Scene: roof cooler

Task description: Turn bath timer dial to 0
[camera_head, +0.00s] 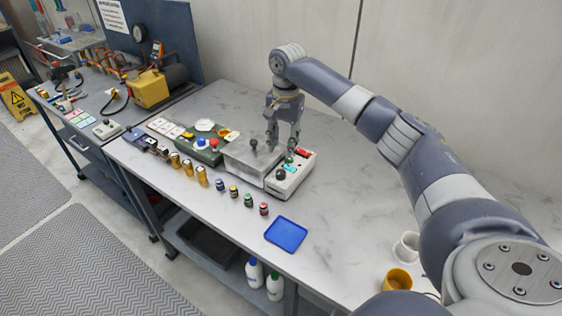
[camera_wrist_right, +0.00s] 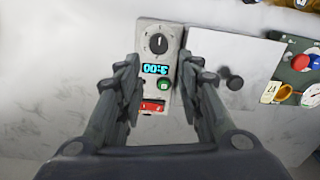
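The bath timer is a white panel (camera_head: 300,178) on the table, fixed along the right side of a lidded grey bath (camera_head: 250,161). Its round black dial (camera_wrist_right: 158,44) has a white pointer mark and sits at the panel's top in the wrist view; it also shows in the head view (camera_head: 281,174). Beside it are a lit blue display (camera_wrist_right: 156,69) that appears upside down and seems to read 3:00, a green button (camera_wrist_right: 164,85) and a red switch (camera_wrist_right: 153,106). My right gripper (camera_head: 282,148) is open, fingers pointing down above the panel, apart from the dial. My left gripper is not in view.
A black lid knob (camera_wrist_right: 235,82) stands up close to the right gripper. Several small vials (camera_head: 234,191) and a blue tray (camera_head: 286,234) lie toward the front edge. A green box (camera_head: 207,150) with coloured knobs stands left of the bath.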

